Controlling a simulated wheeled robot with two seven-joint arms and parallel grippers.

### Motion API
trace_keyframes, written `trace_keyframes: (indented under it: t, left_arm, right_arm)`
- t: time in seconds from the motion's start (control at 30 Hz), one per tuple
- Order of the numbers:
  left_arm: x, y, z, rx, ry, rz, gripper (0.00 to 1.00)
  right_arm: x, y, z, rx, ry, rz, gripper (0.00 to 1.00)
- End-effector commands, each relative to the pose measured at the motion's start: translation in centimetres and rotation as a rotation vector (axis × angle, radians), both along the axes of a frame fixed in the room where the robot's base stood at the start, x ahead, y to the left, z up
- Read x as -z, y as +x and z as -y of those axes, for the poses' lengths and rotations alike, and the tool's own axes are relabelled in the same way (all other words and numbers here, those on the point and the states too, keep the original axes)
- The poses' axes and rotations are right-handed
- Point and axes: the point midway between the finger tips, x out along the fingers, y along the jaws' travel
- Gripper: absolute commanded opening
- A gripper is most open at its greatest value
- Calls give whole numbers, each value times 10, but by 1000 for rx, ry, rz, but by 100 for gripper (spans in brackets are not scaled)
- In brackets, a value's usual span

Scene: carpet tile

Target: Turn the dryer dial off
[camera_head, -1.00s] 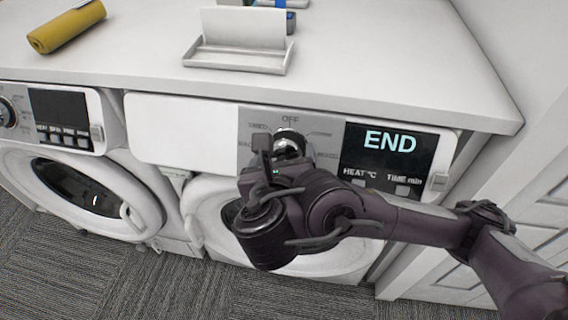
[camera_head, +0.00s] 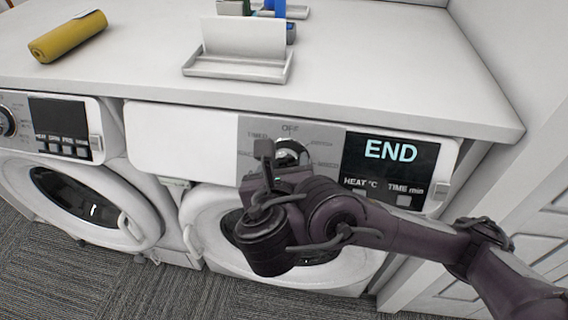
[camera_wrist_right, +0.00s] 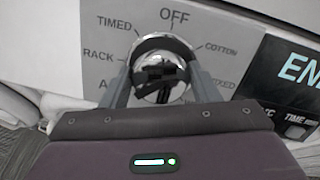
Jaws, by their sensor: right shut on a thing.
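The dryer dial (camera_head: 291,147) is a round chrome knob on a grey panel (camera_head: 325,135) of the right machine. It also shows in the right wrist view (camera_wrist_right: 165,45), below the OFF label and between TIMED and COTTON. My right gripper (camera_head: 280,163) is at the dial. In the right wrist view its two fingers (camera_wrist_right: 163,85) stand on either side of the knob and are shut on it. The knob's pointer is hard to make out. The dark display (camera_head: 390,160) beside it reads END. My left gripper is not in view.
A second machine (camera_head: 70,190) with a similar panel stands to the left. The white counter (camera_head: 380,70) above holds a card holder (camera_head: 237,68) and a yellow roll (camera_head: 68,37). A white louvred panel (camera_head: 500,240) is close on the right.

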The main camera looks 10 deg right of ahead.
Motion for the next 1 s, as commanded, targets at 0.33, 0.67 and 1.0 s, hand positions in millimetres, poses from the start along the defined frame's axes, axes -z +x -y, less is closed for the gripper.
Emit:
trace_keyframes:
  t: [0.33, 0.67, 1.0]
  left_arm:
    - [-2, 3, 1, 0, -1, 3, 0]
    - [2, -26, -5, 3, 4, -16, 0]
    - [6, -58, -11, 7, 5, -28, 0]
  right_arm:
    - [-1, 0, 0, 69, 129, 44, 33]
    - [-3, 0, 1, 182, 336, 112, 33]
    - [-1, 0, 1, 259, 482, 158, 33]
